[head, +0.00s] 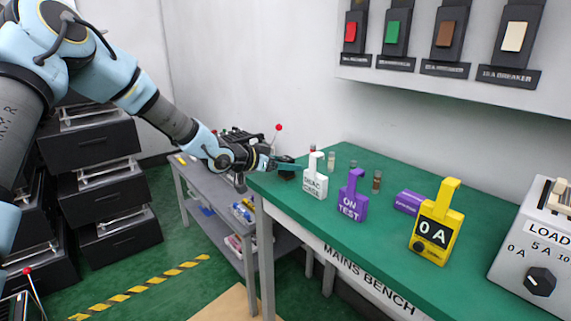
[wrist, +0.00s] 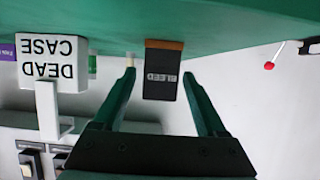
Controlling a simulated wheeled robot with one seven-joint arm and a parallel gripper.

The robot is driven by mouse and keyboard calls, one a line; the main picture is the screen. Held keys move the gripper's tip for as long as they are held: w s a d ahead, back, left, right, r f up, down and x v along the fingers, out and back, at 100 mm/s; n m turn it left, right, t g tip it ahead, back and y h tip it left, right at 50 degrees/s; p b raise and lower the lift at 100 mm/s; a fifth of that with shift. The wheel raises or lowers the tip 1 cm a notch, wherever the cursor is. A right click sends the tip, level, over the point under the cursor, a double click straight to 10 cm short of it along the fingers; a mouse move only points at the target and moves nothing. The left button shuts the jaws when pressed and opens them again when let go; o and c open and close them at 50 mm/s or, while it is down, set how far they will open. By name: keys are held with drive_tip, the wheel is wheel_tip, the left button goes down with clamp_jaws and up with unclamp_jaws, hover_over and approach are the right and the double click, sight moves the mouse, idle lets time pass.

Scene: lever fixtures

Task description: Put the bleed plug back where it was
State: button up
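The bleed plug (wrist: 165,72) is a dark block with a brown band, marked BLEED, in the wrist view, which is upside down. Its brown end meets the green bench top (wrist: 240,20). My gripper (wrist: 161,80) is open, with one dark green finger on each side of the plug and visible gaps between. I cannot tell how far the fingertips reach past the plug. In the head view my gripper (head: 286,162) is at the far left corner of the bench, and a small dark block there, partly hidden, looks like the plug.
A white DEAD CASE block (head: 315,177), purple ON TEST block (head: 353,196) and yellow 0 A block (head: 435,225) stand to the right on the bench. Small cylinders stand behind them. A grey trolley (head: 215,185) is left of the bench. Breakers (head: 446,35) hang on the wall.

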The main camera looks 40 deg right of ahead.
drive_tip(key=shift+r, duration=0.2)
drive_tip(key=s+v, duration=0.1)
drive_tip(key=v, duration=1.1)
drive_tip(key=w+a+f+n+t+y, duration=0.2)
drive_tip(key=w+a+n+y, duration=0.15)
drive_tip(key=a, duration=0.55)
drive_tip(key=w+a+f+n+t+y, duration=0.2)
drive_tip(key=w+a+y, duration=0.15)
drive_tip(key=a, duration=0.55)
drive_tip(key=w+a+f+n+t+y, duration=0.1)
drive_tip(key=w+a+n+t+y, duration=0.2)
drive_tip(key=a, duration=0.6)
drive_tip(key=s+a+n+g+y, duration=0.1)
drive_tip(key=s+a+n, duration=0.3)
drive_tip(key=a, duration=0.6)
drive_tip(key=s+a+n+g+y, duration=0.2)
drive_tip(key=s+a+n, duration=0.3)
drive_tip(key=s+a, duration=0.3)
drive_tip(key=a+g, duration=0.1)
drive_tip(key=a, duration=0.2)
drive_tip(key=shift+r+g, duration=0.3)
drive_tip(key=shift+r, duration=0.05)
drive_tip(key=shift+s, duration=0.1)
